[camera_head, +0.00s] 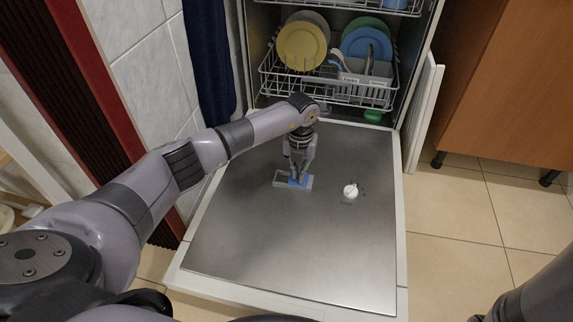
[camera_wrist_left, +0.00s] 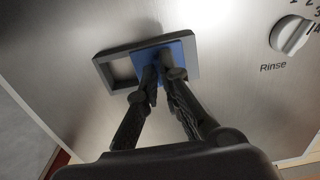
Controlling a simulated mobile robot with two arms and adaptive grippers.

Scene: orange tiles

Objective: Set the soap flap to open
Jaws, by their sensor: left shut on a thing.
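The blue soap flap (camera_head: 304,184) sits in a grey frame (camera_head: 279,183) on the inner face of the lowered dishwasher door (camera_head: 300,235). In the left wrist view the flap (camera_wrist_left: 186,50) covers the right part of the frame, and a pale recess (camera_wrist_left: 122,69) is uncovered at its left. My left gripper (camera_head: 299,174) points down onto the flap. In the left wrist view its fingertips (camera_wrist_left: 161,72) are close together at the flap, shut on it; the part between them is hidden. My right gripper is out of view.
A white rinse dial (camera_head: 350,190) stands on the door, right of the flap. The lower rack (camera_head: 330,95) behind holds plates and a cutlery basket. A brown cabinet (camera_head: 515,80) is at the right, and a dark blue towel (camera_head: 208,60) hangs at the left.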

